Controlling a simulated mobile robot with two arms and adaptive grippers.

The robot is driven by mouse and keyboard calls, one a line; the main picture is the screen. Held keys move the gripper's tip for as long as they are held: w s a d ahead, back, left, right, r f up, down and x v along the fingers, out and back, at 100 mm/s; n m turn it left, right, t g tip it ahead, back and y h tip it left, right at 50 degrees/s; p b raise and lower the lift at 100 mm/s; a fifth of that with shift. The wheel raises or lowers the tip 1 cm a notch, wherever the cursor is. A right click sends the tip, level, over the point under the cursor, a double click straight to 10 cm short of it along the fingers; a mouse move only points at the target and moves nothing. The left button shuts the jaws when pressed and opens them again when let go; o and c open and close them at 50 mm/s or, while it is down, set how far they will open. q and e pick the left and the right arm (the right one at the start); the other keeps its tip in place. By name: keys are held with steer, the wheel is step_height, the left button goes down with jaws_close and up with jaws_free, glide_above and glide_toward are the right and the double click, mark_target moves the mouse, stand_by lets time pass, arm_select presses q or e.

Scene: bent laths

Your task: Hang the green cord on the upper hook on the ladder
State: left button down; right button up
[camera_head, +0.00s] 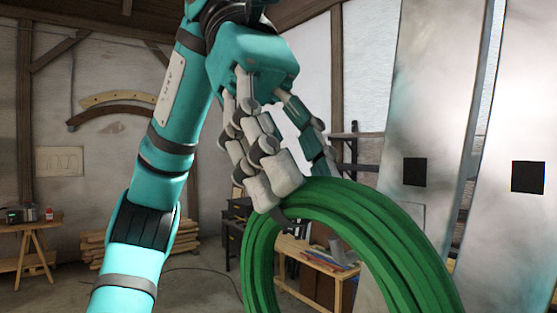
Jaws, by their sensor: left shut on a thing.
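The green cord (345,205) is a thick coil of several turns. It hangs from my left gripper (283,182) at the right of centre, and its bottom is cut off by the lower edge of the view. The pale, jointed fingers of the left gripper are closed on the top left of the coil. A small dark band shows on the coil just below the fingertips. I cannot make out the ladder or its upper hook for certain. My right gripper is not in view.
Two tall, shiny bent panels (427,95) with black squares stand close at the right. A wooden workbench (318,265) is behind the coil. Stacked boards (120,240) lie by the back wall, and a small table (30,228) is at far left. The floor between them looks clear.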

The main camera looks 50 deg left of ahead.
arm_select(q)
steer(key=w+f+b, duration=0.1)
steer(key=w+f, duration=0.1)
steer(key=w, duration=0.4)
steer(key=shift+w+d+f, duration=0.15)
steer(key=shift+d+f, duration=0.2)
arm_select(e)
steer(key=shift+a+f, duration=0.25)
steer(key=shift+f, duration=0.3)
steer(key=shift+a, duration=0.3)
